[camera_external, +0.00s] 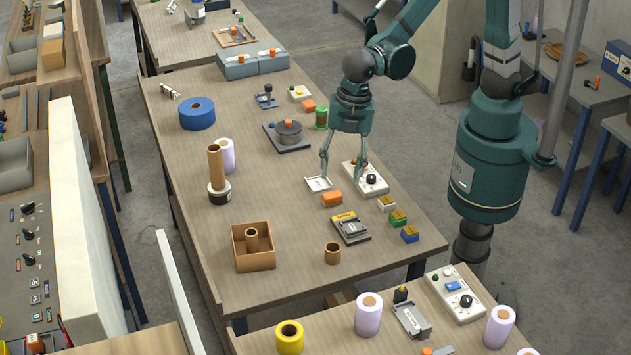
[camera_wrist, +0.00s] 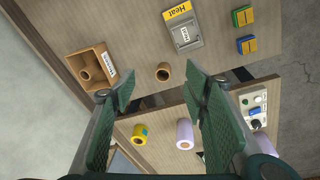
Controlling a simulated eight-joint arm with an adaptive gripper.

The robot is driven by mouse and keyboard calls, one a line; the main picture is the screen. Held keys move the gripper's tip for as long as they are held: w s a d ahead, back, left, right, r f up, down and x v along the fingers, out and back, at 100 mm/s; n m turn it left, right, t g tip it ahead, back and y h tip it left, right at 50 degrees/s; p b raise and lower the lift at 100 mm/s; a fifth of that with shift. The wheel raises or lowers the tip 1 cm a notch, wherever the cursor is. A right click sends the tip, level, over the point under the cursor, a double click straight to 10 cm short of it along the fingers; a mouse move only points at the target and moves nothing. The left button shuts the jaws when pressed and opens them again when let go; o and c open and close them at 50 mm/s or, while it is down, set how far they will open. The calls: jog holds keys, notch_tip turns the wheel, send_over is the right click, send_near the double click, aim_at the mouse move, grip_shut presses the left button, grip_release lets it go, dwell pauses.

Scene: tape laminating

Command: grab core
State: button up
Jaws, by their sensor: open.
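A short brown cardboard core (camera_external: 332,253) stands upright on the wooden table in the external view. It also shows in the wrist view (camera_wrist: 163,72), ahead of the gap between my fingers. Another core (camera_external: 251,241) stands inside an open brown box (camera_external: 253,262) to its left; the wrist view shows this core (camera_wrist: 84,73) and box (camera_wrist: 99,57) too. A taller brown tube (camera_external: 216,165) stands on a black-and-white base farther back. My gripper (camera_external: 343,180) points down above the table, behind the lone core. Its fingers (camera_wrist: 162,90) are spread, with nothing between them.
A yellow-topped Heat device (camera_external: 350,228) stands behind the core, with green and blue blocks (camera_external: 398,218) to the right. An orange block (camera_external: 332,198) and a white control box (camera_external: 366,179) are near my fingers. A second table (camera_external: 385,320) holds rolls.

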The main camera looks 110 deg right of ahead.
aim_at(333, 247)
jog(key=w+a+f+n, duration=0.1)
jog(key=a+f, duration=0.1)
jog(key=f, duration=0.2)
jog(key=w+a+f+n+g, duration=0.1)
jog(key=w+a+f+n, duration=0.1)
jog(key=f, duration=0.3)
jog(key=w+a+f+n+b, duration=0.1)
jog(key=w+a+f, duration=0.1)
jog(key=a+f, duration=0.1)
jog(key=shift+w+a+f+g, duration=0.15)
jog(key=shift+a+f+g, duration=0.25)
jog(key=shift+f, duration=0.3)
jog(key=shift+f, duration=1.3)
jog(key=shift+f, duration=0.1)
jog(key=shift+d+f+b, duration=0.1)
jog(key=shift+f+b, duration=0.2)
jog(key=shift+f, duration=2.15)
jog(key=c, duration=0.8)
